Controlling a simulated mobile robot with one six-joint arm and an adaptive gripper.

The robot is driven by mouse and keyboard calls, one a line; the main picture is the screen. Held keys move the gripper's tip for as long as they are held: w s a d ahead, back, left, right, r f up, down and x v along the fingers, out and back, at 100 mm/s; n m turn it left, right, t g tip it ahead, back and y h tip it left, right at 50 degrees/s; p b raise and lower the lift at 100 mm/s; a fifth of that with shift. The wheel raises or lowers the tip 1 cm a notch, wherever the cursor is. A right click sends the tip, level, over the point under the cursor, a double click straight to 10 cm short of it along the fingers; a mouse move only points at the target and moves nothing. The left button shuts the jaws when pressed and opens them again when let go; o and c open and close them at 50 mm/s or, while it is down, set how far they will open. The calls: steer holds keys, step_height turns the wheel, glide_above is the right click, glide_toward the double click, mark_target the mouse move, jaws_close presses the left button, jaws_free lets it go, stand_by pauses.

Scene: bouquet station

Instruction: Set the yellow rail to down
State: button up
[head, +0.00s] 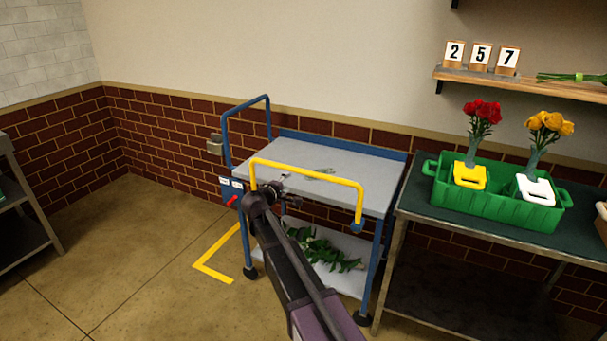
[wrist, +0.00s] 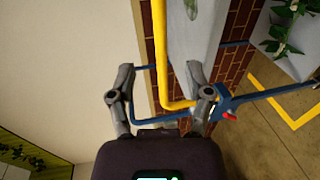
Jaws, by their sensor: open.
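The yellow rail (head: 310,172) is a bent bar along the near side of a blue-framed cart (head: 290,149). It stands raised, its top bar above the grey cart top. My gripper (head: 276,187) is at the rail's left end, close to its bend. In the wrist view, my gripper (wrist: 160,76) has its two fingers spread, with the yellow rail (wrist: 160,45) running between them in the picture. The rail's bend shows near the palm. I cannot tell whether the fingers touch it. My forearm hides part of the cart's near side.
A blue handle (head: 247,108) rises at the cart's left end, above a small box with a red lever (head: 232,201). Greenery (head: 322,249) lies on the lower shelf. A green crate (head: 492,203) with flower vases stands on the right table. Floor at left is clear.

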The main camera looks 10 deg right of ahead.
mark_target(303, 173)
steer(key=b+x, duration=0.2)
steer(key=x, duration=1.1)
steer(key=shift+w+d+f, duration=0.1)
steer(key=shift+w+d, duration=0.05)
steer(key=shift+d, duration=0.05)
steer(key=shift+b, duration=0.3)
jaws_close()
